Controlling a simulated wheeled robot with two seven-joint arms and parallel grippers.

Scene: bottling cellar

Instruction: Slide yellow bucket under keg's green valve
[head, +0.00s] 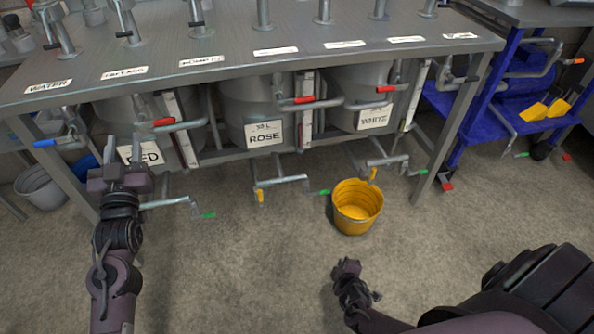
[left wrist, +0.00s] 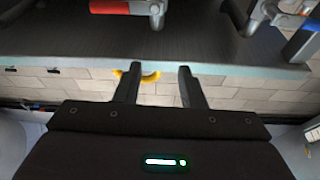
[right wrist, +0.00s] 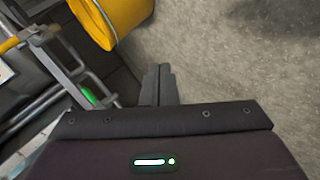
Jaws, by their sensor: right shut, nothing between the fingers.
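The yellow bucket (head: 357,207) stands upright on the floor, under the front of the WHITE keg (head: 362,85). A yellow handle (head: 373,174) hangs just above the bucket's rim in the picture. My right gripper (head: 347,266) is shut and empty, in front of the bucket and apart from it; the right wrist view shows the bucket (right wrist: 112,15) ahead to the left. My left gripper (head: 118,180) is open and empty before the RED keg (head: 130,112).
A steel counter (head: 265,30) with taps stands over the kegs, including the ROSE keg (head: 250,100). Red-handled pipes jut out below its edge. A grey bucket (head: 42,188) sits at left and a blue cart (head: 500,90) at right.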

